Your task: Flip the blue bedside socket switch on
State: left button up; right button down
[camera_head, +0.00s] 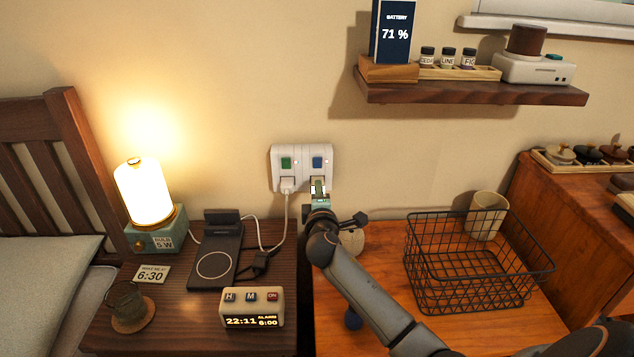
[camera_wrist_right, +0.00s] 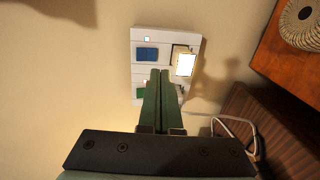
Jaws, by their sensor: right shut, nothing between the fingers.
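A white double socket plate (camera_head: 302,150) is on the wall above the gap between the two tables. The blue switch (camera_head: 318,163) is on its right half and the green switch (camera_head: 286,163) on its left half. My right gripper (camera_head: 318,184) is shut and empty, its tips just below the blue switch in the head view. In the right wrist view the shut fingers (camera_wrist_right: 160,73) point at the plate (camera_wrist_right: 145,35), beside the blue switch (camera_wrist_right: 147,54) and partly over the green one (camera_wrist_right: 139,95). I cannot tell whether the tips touch the plate. My left gripper is not in view.
A white plug (camera_head: 287,185) with a cable sits in the left socket. A lit lamp (camera_head: 145,195), charging pad (camera_head: 216,255) and clock (camera_head: 252,307) stand on the nightstand. A wire basket (camera_head: 470,265) is right of my arm; a shelf (camera_head: 470,92) hangs above.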

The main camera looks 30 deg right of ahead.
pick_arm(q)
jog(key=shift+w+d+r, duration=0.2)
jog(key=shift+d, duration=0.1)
pick_arm(e)
jog(key=f+v, duration=0.1)
jog(key=v, duration=0.6)
jog(key=shift+s+f, duration=0.2)
jog(key=shift+f, duration=0.05)
